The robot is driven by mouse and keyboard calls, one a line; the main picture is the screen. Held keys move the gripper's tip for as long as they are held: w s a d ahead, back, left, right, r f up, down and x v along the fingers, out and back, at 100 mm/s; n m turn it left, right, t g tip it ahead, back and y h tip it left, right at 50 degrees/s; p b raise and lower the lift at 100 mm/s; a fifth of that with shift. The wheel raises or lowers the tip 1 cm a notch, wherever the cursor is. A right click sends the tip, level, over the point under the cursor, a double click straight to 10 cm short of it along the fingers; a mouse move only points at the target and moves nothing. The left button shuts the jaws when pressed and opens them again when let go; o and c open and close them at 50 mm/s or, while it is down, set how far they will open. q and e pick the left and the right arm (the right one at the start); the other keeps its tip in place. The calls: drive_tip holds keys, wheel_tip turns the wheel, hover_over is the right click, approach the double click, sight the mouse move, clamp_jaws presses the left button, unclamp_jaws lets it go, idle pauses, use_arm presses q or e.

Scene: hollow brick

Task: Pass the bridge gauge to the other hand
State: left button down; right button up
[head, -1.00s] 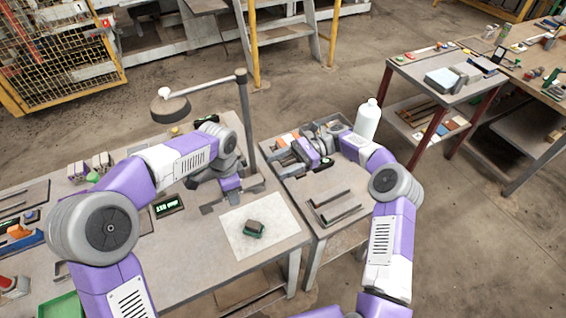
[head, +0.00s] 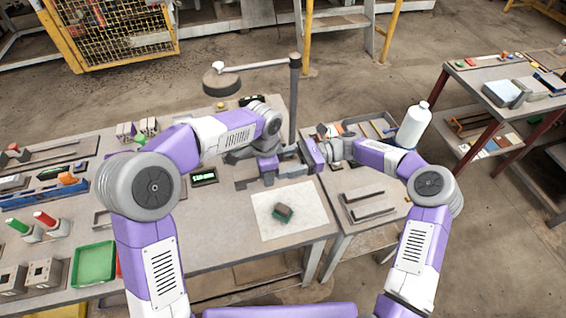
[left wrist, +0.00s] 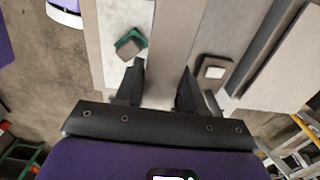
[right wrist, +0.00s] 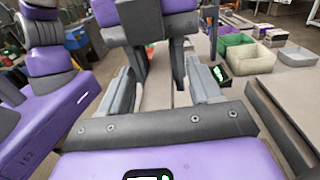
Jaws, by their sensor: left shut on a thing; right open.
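My left gripper (head: 282,161) is shut on the bridge gauge above the bench, beyond the white sheet. The gauge is mostly hidden by the hands, and its outline cannot be made out. In the left wrist view the left fingers (left wrist: 162,72) stand some way apart. My right gripper (head: 303,158) is open and faces the left one, close to it. In the right wrist view the left gripper (right wrist: 160,84) points toward my right gripper (right wrist: 160,70), its fingers lying between the two open right fingers. I cannot tell whether the right fingers touch the gauge.
A lamp post (head: 295,100) stands close behind the hands. A brown-and-green block (head: 283,211) lies on the white sheet (head: 305,222). A white bottle (head: 413,126) stands near my right forearm. A green tray (head: 94,264) is at the left.

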drive_tip(key=shift+a, duration=0.1)
use_arm(q)
drive_tip(key=shift+s+d, duration=0.1)
use_arm(e)
clamp_jaws()
use_arm(q)
drive_tip(key=c, duration=0.6)
unclamp_jaws()
wheel_tip(320, 180, up, 12)
drive_tip(key=shift+r, duration=0.1)
